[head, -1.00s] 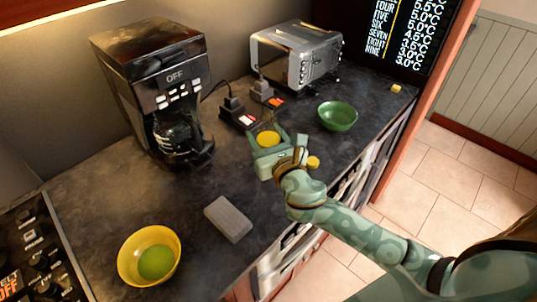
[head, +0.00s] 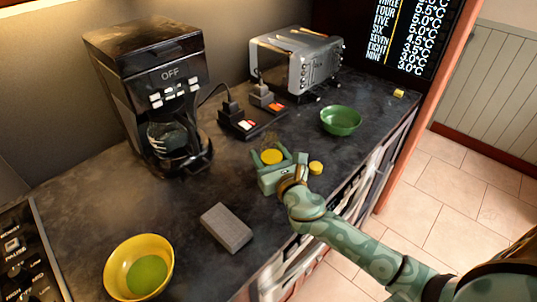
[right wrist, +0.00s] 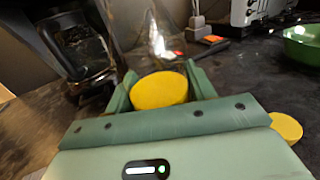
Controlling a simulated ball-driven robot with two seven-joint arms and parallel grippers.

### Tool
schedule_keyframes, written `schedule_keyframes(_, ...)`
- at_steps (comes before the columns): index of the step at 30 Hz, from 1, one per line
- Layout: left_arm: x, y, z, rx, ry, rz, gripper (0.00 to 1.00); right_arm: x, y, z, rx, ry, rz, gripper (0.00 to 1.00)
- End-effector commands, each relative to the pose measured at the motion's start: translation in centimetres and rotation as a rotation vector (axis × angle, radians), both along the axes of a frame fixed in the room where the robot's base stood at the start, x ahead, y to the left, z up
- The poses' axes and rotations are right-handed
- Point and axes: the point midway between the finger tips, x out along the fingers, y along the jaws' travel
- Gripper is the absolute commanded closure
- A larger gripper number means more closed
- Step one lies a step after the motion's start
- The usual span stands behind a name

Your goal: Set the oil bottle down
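The oil bottle (head: 271,157) is see-through. Its yellow oil shows as a round patch between the fingers of my right gripper (head: 279,160), over the dark counter. In the right wrist view the yellow oil (right wrist: 160,90) lies between the two green fingers, with clear glass rising behind it. The fingers are close against both sides of the bottle. The bottle looks about upright; its base is hidden by the gripper, so I cannot tell whether it touches the counter. My left gripper is out of view.
A small yellow disc (head: 316,168) lies right of the gripper. A green bowl (head: 340,120), toaster (head: 298,62), power strip (head: 240,124) and coffee maker (head: 150,95) stand behind. A grey block (head: 227,228) and yellow bowl (head: 112,268) are nearer. Counter left of the gripper is clear.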

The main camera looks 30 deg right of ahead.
Motion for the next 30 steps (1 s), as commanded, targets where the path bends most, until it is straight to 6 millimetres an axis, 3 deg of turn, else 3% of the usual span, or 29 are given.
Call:
schedule_keyframes(2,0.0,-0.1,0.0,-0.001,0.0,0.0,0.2,0.0,0.0,0.0,0.0,0.001,0.0,0.26)
schedule_keyframes(13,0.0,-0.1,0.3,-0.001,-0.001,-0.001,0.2,-0.5,0.1,0.3,0.0,0.002,0.0,0.26)
schedule_keyframes(24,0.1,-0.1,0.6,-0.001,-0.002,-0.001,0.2,-8.6,0.5,0.2,-0.001,0.003,0.0,0.26)
schedule_keyframes(30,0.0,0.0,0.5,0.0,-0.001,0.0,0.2,-11.4,0.6,0.2,0.0,0.001,-0.001,0.26)
